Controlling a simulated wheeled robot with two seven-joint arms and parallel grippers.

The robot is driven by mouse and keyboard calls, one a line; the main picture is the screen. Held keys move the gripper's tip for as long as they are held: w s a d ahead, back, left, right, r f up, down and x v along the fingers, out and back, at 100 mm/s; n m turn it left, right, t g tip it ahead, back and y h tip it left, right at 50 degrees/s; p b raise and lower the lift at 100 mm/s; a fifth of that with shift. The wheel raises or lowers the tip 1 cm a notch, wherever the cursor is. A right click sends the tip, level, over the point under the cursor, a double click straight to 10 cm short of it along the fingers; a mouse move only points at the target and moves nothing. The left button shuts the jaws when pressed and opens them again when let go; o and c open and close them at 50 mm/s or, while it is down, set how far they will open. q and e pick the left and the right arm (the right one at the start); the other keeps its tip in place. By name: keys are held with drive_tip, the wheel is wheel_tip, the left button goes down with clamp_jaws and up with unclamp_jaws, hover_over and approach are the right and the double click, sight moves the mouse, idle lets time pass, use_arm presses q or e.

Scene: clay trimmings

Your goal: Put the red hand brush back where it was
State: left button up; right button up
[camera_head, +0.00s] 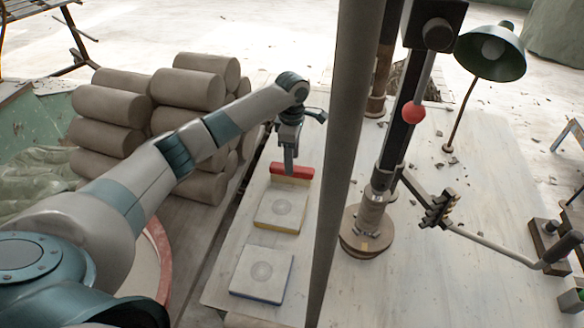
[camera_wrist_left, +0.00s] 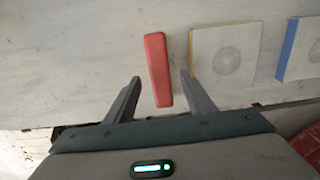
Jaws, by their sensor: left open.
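The red hand brush (camera_head: 292,169) lies on the pale board, just beyond a square slab with a yellow edge (camera_head: 262,224). A tan strip shows under its red top. In the left wrist view the brush (camera_wrist_left: 157,62) is a long red bar, its near end between the two fingers. My left gripper (camera_head: 289,166) is over the brush in the head view, fingers pointing down. In the wrist view the left gripper (camera_wrist_left: 160,77) is open, with a gap on each side of the brush. I cannot tell how high the fingertips are. My right gripper is not in view.
A slab with a blue edge (camera_head: 260,290) lies nearer. Stacked clay cylinders (camera_head: 110,105) stand left of my arm. A grey post (camera_head: 335,150) rises close right of the slabs. Beyond it are a lever machine (camera_head: 371,213) and a green lamp (camera_head: 490,52).

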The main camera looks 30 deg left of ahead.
use_arm(q)
wheel_tip(320, 180, up, 8)
drive_tip(key=b, duration=0.1)
drive_tip(key=shift+f, duration=0.25)
drive_tip(key=shift+s+f, duration=0.1)
drive_tip(key=shift+f, duration=0.05)
idle(0.5)
